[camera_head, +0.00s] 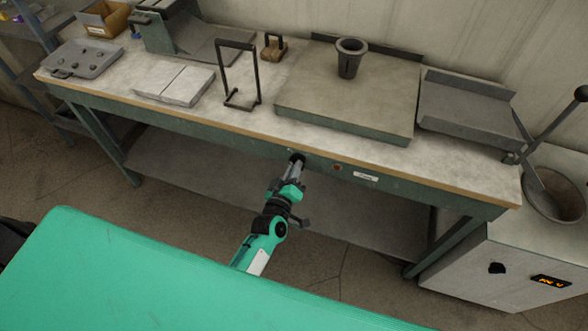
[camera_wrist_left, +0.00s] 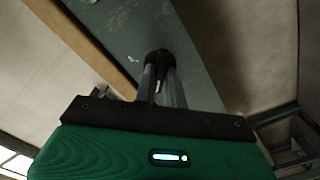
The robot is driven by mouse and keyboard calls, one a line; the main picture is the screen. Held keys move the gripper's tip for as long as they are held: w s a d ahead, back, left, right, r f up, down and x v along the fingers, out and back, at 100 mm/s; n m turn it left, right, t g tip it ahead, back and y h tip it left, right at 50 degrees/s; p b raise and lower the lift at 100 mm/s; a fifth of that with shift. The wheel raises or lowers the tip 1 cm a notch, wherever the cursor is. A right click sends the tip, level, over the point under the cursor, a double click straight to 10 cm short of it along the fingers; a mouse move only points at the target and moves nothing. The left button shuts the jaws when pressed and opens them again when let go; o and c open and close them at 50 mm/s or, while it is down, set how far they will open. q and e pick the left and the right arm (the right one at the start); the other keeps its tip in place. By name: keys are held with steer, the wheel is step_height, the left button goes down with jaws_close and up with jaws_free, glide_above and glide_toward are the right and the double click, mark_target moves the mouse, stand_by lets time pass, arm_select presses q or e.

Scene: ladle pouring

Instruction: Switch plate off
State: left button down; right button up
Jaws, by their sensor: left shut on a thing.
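My left gripper (camera_head: 296,172) is at the front apron of the workbench, below the table top. It is shut on a small black knob (camera_head: 298,157) on that apron. In the left wrist view the knob (camera_wrist_left: 158,56) sits at the fingertips against the green apron, with a small light mark on it. The fingers hide part of it. A thick square plate (camera_head: 295,105) lies on the bench above, with a dark flared crucible (camera_head: 350,62) standing on it. A small reddish light (camera_head: 337,168) and a white label (camera_head: 366,176) are right of the knob. My right gripper is not in view.
The workbench (camera_head: 230,112) also bears a black wire stand (camera_head: 240,75), pale slabs (camera_head: 175,82) and a grey tray (camera_head: 468,102). At right, a grey box with an orange display (camera_head: 551,281) holds a pot (camera_head: 556,202). The floor before the bench is clear.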

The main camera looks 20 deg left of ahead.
arm_select(q)
steer(key=c, duration=1.5)
jaws_free()
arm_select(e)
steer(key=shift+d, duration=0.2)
arm_select(q)
steer(key=shift+o, duration=0.2)
